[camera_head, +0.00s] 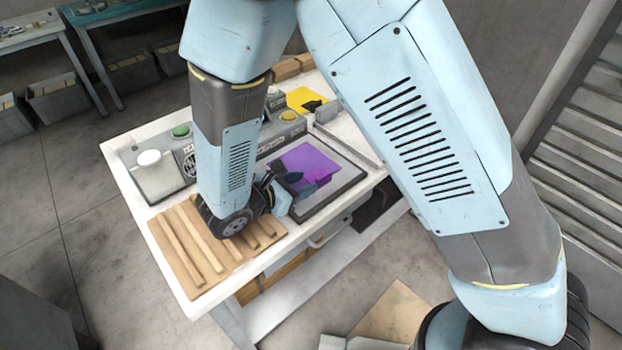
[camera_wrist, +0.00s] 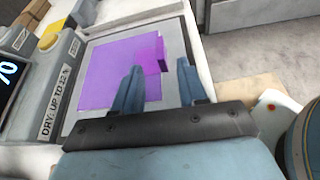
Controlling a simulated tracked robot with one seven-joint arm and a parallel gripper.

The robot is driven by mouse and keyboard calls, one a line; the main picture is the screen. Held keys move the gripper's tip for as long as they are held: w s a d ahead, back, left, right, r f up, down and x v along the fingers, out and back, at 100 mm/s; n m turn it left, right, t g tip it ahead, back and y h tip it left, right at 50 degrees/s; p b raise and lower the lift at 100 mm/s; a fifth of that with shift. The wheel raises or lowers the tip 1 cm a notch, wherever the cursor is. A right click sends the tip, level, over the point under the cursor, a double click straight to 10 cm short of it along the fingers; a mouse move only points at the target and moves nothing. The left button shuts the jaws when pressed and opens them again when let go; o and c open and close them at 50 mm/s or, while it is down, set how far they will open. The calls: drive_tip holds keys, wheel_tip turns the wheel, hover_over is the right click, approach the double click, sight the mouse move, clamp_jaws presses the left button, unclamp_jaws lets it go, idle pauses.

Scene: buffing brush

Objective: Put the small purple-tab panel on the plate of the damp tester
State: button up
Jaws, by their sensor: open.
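The purple panel (camera_head: 309,160) lies flat on the grey, dark-edged plate (camera_head: 347,178) of the damp tester. In the wrist view the panel (camera_wrist: 108,75) rests on the pale plate (camera_wrist: 178,38), and its raised purple tab (camera_wrist: 153,54) stands near its right edge. My gripper (camera_wrist: 159,66) is open and empty, with one finger on each side of the tab's line. Whether the fingertips reach down around the tab or stay above it I cannot tell. In the head view my gripper (camera_head: 288,187) is low over the plate's near left part and hides some of it.
A slatted wooden rack (camera_head: 190,248) is at the table's front left. Beside the tester stand a box with a white knob (camera_head: 148,158) and a green button (camera_head: 181,130). A yellow panel (camera_head: 318,97) lies behind. A tan board (camera_head: 395,308) is low at the front.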

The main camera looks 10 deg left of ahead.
drive_tip(key=v, duration=0.5)
drive_tip(key=shift+s+a+r, duration=0.15)
drive_tip(key=shift+s+a, duration=0.1)
drive_tip(key=shift+s, duration=0.05)
drive_tip(key=w+d+r+m+g, duration=0.4)
drive_tip(key=d+r+m, duration=0.3)
drive_tip(key=d, duration=0.4)
drive_tip(key=w+d+r+m+g, duration=0.4)
drive_tip(key=d+r+m, duration=0.3)
drive_tip(key=d, duration=0.4)
drive_tip(key=s+d+r+m+t+y, duration=0.1)
drive_tip(key=s+d+r+m+y, duration=0.2)
drive_tip(key=d+r+m, duration=0.3)
drive_tip(key=s+d+r+m+t+y, duration=0.1)
drive_tip(key=s+d+r+m+y, duration=0.3)
drive_tip(key=d, duration=0.7)
drive_tip(key=shift+s+r+m+y, duration=0.3)
drive_tip(key=shift+s+r+m, duration=0.95)
drive_tip(key=shift+r+m, duration=0.65)
drive_tip(key=shift+f, duration=0.2)
